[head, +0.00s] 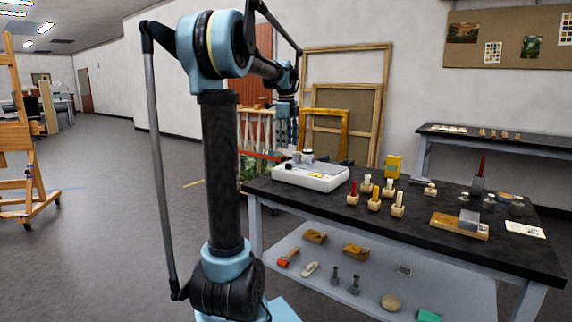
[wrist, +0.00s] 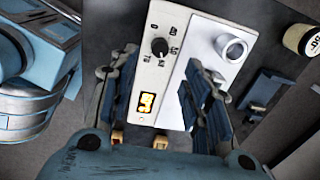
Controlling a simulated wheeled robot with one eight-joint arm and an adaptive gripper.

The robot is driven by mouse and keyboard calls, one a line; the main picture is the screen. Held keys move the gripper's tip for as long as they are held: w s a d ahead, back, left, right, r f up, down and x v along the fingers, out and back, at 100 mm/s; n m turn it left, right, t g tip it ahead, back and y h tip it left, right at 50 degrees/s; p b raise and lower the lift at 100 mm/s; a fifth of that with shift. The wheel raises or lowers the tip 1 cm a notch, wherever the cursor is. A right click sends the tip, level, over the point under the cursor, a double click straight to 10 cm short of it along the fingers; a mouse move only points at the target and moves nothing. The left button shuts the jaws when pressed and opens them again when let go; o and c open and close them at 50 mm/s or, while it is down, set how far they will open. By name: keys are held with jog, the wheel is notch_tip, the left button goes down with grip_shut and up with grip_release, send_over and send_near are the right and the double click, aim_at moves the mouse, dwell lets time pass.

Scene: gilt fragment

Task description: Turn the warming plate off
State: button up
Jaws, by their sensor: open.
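The warming plate (head: 312,178) is a white, flat box at the left end of the dark table. In the head view my gripper (head: 283,132) hangs over or just behind the plate's back left side.
Wooden-based tools (head: 375,200) and a yellow box (head: 393,166) stand right of the plate. Frames (head: 345,100) lean behind. Floor at left is open.

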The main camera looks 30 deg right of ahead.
aim_at(288, 164)
jog(key=f, duration=0.9)
jog(key=shift+w+d+f, duration=0.1)
jog(key=shift+d+f, duration=0.05)
jog(key=shift+d, duration=0.1)
jog(key=shift+c, duration=0.6)
grip_shut()
jog(key=shift+a, duration=0.2)
jog(key=shift+d, duration=0.1)
